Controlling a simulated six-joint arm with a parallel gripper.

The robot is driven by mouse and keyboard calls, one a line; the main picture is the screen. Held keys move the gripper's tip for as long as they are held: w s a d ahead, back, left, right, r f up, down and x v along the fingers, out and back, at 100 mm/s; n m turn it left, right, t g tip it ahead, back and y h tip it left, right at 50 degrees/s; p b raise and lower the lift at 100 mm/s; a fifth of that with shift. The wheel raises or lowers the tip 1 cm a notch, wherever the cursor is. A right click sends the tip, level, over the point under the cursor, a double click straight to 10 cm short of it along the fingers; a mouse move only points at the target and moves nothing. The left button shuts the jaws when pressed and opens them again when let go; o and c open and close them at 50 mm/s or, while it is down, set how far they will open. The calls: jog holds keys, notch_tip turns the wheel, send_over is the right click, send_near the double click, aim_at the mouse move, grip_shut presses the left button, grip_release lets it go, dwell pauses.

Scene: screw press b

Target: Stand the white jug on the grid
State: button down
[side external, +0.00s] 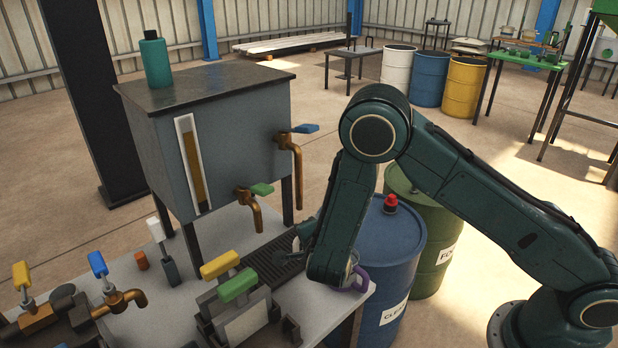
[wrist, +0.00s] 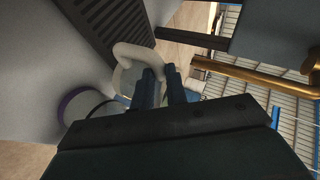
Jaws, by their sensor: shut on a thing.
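The white jug shows in the wrist view as a pale looped handle (wrist: 124,50) at the fingertips. Its body is mostly hidden behind my gripper, so I cannot tell its tilt. My gripper (wrist: 162,74) is shut on this handle. The grid also shows at the top of the wrist view (wrist: 108,22). I cannot tell whether the jug touches the grid.
A purple-handled vessel (side external: 359,279) is at the table's right edge, partly behind my arm. Yellow and green levers (side external: 237,285) stand in front. A blue drum (side external: 385,245) is beyond the table edge.

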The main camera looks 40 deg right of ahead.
jog(key=shift+f, duration=1.55)
jog(key=c, duration=1.4)
grip_release()
jog(key=shift+f, duration=0.1)
jog(key=v, duration=1.2)
